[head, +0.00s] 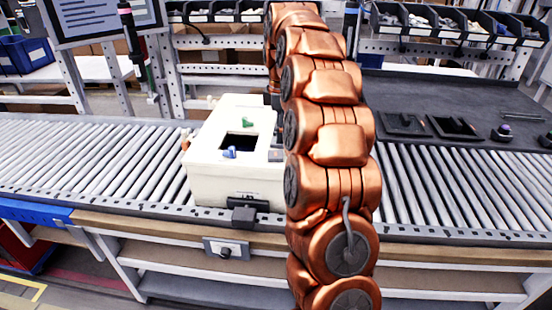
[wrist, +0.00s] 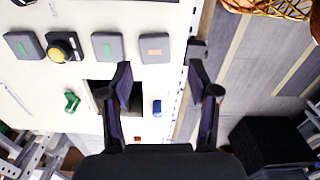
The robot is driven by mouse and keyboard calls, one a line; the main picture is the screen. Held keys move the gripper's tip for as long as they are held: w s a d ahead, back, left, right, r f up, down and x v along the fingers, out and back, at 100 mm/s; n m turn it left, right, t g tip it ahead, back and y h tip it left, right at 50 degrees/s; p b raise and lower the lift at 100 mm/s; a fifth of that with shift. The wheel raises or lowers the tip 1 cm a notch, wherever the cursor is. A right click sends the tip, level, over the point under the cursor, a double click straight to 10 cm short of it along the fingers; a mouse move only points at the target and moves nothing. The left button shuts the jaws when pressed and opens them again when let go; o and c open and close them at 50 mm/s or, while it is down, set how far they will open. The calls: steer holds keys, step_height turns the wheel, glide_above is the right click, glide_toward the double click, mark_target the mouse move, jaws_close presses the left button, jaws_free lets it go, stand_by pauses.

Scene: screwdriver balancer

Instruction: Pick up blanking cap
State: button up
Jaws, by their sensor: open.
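The white box (head: 215,172) sits on the roller conveyor, with a dark square opening (head: 238,142) in its top. I cannot tell for sure which part is the blanking cap. In the wrist view, the white panel (wrist: 100,15) carries a grey block with an orange mark (wrist: 154,49), a grey block with a green mark (wrist: 107,46), and another like it (wrist: 23,45). My gripper (wrist: 161,82) is open and empty over the panel's edge, with the orange-marked block beyond its fingertips. The left finger partly covers the opening. In the head view my arm hides the gripper.
A green piece (wrist: 72,102) and a blue piece (wrist: 157,107) stand near the opening. A yellow knob on a black base (wrist: 63,49) sits between grey blocks. A wicker basket (wrist: 270,8) is at upper right. A dark worktop (head: 440,100) lies behind the conveyor.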

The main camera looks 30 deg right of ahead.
mark_target(283, 154)
steer(key=shift+w+d+f, duration=0.1)
steer(key=shift+w+d, duration=0.1)
steer(key=shift+d, duration=0.3)
steer(key=shift+d+f, duration=0.2)
steer(key=shift+f, duration=0.05)
steer(key=shift+s+a+f+p, duration=0.15)
steer(key=shift+f+p, duration=0.5)
steer(key=shift+f, duration=0.95)
steer(key=shift+a+f+p, duration=0.1)
steer(key=shift+f+p, duration=0.5)
steer(key=shift+f, duration=1.5)
steer(key=c, duration=0.9)
